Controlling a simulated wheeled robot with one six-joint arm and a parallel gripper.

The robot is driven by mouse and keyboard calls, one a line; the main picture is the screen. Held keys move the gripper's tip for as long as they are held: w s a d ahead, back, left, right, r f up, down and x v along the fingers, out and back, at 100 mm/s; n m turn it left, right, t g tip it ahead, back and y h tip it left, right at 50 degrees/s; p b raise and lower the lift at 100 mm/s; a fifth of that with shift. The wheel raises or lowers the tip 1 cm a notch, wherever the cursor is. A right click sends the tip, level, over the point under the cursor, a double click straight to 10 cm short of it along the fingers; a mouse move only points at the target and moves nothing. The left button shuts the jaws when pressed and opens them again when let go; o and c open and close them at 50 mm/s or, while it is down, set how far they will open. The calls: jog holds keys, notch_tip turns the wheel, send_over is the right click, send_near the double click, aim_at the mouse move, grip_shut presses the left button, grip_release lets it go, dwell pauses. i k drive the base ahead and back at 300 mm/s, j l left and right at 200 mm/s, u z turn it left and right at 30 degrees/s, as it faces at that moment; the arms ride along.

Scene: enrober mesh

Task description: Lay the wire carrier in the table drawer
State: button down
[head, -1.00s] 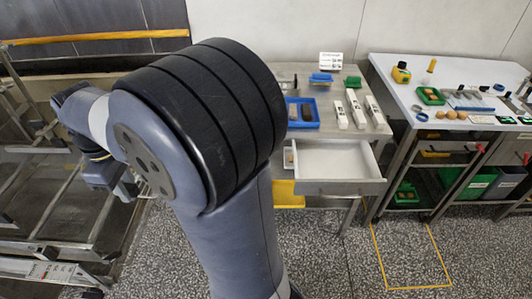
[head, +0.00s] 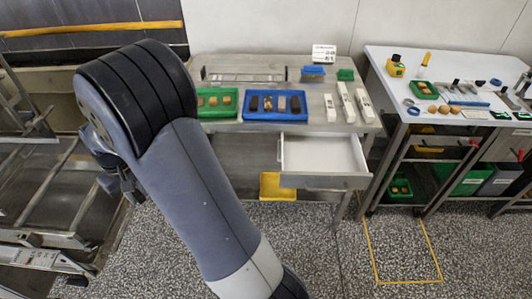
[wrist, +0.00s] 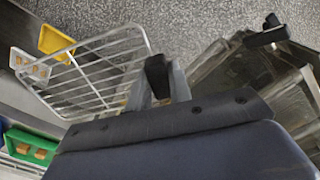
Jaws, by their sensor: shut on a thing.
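The wire carrier (wrist: 98,73), a pale rectangular wire grid, shows in the wrist view with its right end at the fingers. My gripper (wrist: 163,76) is shut on it. In the head view my gripper (head: 122,186) is at the left, low beside my arm, and I cannot make out the carrier there. The table drawer (head: 322,153) is pulled open at the right front of the steel table, well to the right of my gripper. It is white inside and looks empty.
The steel table (head: 240,135) bears a green tray (head: 217,114), a blue tray (head: 275,115) and white blocks (head: 347,104). A yellow bin (head: 277,187) is below, left of the drawer. A metal frame (head: 40,190) stands left of my arm. Speckled floor lies free in front.

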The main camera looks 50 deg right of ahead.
aim_at(320, 166)
jog(key=i+z, duration=0.15)
jog(key=z, duration=2.65)
jog(key=i+j, duration=0.1)
jog(key=j, duration=0.3)
jog(key=i+j+z, duration=0.1)
jog(key=j, duration=0.35)
jog(key=i+j+z, duration=0.1)
jog(key=j, duration=0.35)
